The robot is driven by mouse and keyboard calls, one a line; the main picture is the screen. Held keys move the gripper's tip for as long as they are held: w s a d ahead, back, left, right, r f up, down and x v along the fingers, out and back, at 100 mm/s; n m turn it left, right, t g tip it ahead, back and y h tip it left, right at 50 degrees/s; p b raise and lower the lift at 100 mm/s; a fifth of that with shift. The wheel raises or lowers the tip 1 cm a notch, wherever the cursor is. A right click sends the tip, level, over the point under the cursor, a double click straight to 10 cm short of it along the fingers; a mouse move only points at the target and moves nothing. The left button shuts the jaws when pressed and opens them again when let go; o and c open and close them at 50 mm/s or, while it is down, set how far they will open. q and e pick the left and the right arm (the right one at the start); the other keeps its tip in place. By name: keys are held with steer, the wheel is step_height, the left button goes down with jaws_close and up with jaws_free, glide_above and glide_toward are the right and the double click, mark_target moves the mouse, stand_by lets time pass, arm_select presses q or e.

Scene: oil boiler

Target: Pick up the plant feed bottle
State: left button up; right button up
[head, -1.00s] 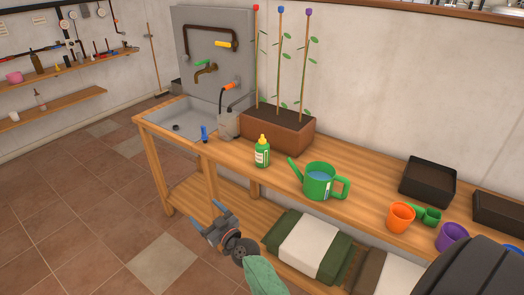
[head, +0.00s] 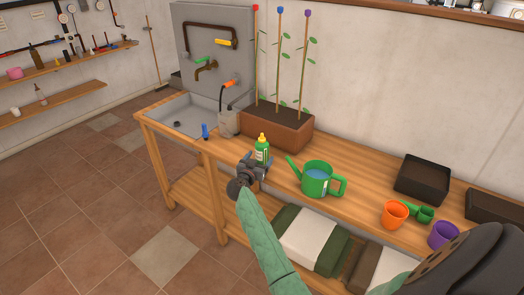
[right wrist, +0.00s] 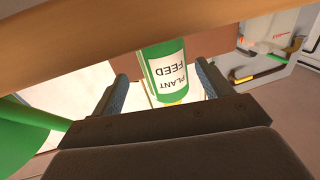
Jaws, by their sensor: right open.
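The plant feed bottle (head: 262,148) is green with a white label and a yellow cap. It stands upright on the wooden bench. In the right wrist view the bottle (right wrist: 164,72) shows upside down, with its label reading PLANT FEED, between the two open fingers. My right gripper (head: 258,166) is open at the front of the bottle and hides its lower part in the head view. Whether the fingers touch the bottle I cannot tell. My left gripper is not in view.
A green watering can (head: 317,180) stands just right of the bottle. A brown planter (head: 276,132) with stakes is behind it. A small blue item (head: 205,131) lies left near the sink (head: 182,118). An orange cup (head: 394,214) and black trays are further right.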

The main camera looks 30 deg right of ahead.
mark_target(263, 151)
steer(key=shift+w+d, duration=0.45)
steer(key=shift+d, duration=0.15)
steer(key=p+x, duration=0.2)
steer(key=x, duration=0.2)
steer(key=shift+w+a, duration=0.2)
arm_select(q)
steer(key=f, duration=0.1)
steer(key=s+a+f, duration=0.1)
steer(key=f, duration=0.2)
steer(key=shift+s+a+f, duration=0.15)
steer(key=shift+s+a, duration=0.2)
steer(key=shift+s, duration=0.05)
arm_select(e)
steer(key=shift+w+d+f, duration=0.1)
steer(key=shift+w+d, duration=0.1)
steer(key=shift+d, duration=0.1)
steer(key=c, duration=1.2)
